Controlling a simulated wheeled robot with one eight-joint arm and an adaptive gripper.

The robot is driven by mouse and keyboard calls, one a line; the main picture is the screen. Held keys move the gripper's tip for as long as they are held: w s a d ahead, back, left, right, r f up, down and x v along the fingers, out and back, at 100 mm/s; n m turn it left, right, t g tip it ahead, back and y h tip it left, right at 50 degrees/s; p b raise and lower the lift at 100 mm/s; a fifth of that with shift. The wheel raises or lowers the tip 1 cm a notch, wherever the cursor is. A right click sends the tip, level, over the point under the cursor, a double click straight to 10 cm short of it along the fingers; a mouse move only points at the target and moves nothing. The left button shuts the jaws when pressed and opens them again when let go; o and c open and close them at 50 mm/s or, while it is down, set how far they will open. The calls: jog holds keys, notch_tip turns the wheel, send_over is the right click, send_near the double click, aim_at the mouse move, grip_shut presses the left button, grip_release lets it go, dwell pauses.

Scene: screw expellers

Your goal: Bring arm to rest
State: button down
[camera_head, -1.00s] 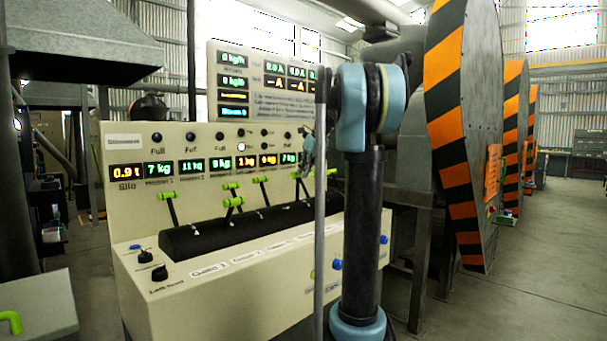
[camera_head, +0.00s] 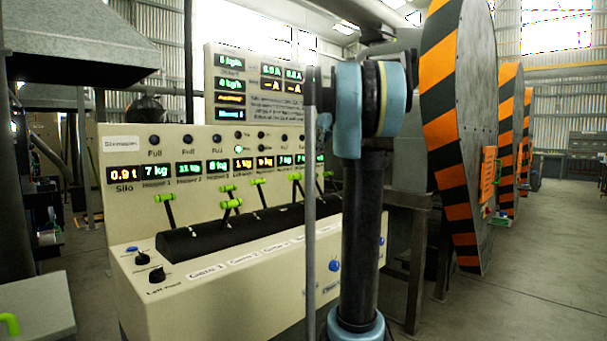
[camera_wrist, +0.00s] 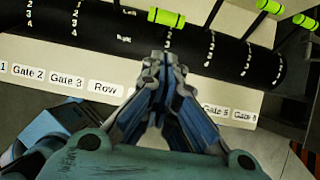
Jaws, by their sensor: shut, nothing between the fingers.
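My gripper (camera_wrist: 162,62) is shut and empty in the wrist view. Its fingertips meet in front of the black lever drum of the cream control console. In the head view my arm stands upright in front of the console's right part and hides the gripper. The console (camera_head: 215,300) has a black drum (camera_head: 205,238) with several green-handled levers. One green lever handle (camera_wrist: 166,17) shows just beyond my fingertips in the wrist view. I see no contact between the fingers and a lever.
Large grey machines with orange and black striped rims (camera_head: 455,150) stand to the right of my arm. A grey table (camera_head: 38,308) with a green handle is at lower left. Open floor (camera_head: 530,270) lies at right.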

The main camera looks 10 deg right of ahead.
jog(key=s+a+f+n+g+h, duration=0.1)
jog(key=s+a+f+n, duration=0.1)
jog(key=s+f+n, duration=1.2)
jog(key=s+a+f+n+g+h, duration=0.1)
jog(key=s+f+n+h, duration=0.1)
jog(key=s+f+n, duration=1.2)
jog(key=s+f, duration=0.6)
jog(key=f, duration=0.2)
jog(key=s+f, duration=0.5)
jog(key=f, duration=0.3)
jog(key=shift+s+a+f+n+g+h, duration=0.3)
jog(key=shift+s+a+f+n+g, duration=0.05)
jog(key=shift+a+f+n+g, duration=0.05)
jog(key=shift+w+f, duration=0.2)
jog(key=shift+w, duration=0.3)
